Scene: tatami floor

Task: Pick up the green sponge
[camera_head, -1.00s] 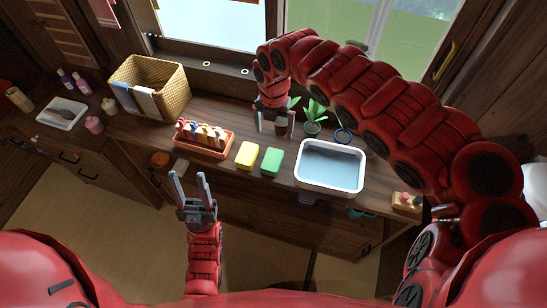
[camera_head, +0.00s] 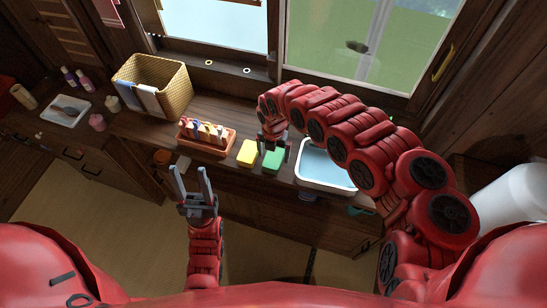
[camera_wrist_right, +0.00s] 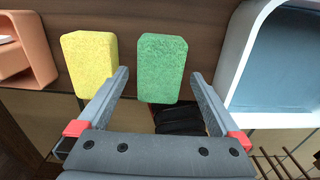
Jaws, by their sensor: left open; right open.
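The green sponge (camera_head: 272,159) lies on the wooden counter near its front edge, just right of the yellow sponge (camera_head: 247,152). In the right wrist view the green sponge (camera_wrist_right: 162,67) lies ahead of and between the open fingers of my right gripper (camera_wrist_right: 160,88). My right gripper (camera_head: 274,153) is over the green sponge in the head view, open and empty; I cannot tell whether it touches it. The yellow sponge (camera_wrist_right: 90,63) is beyond the left finger in the wrist view. My left gripper (camera_head: 190,183) is open and empty, low in front of the counter.
A white basin (camera_head: 322,183) stands right of the green sponge, close by. An orange rack (camera_head: 203,146) with several small items stands left of the yellow sponge. A wicker basket (camera_head: 172,86) stands further left. The floor before the counter is clear.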

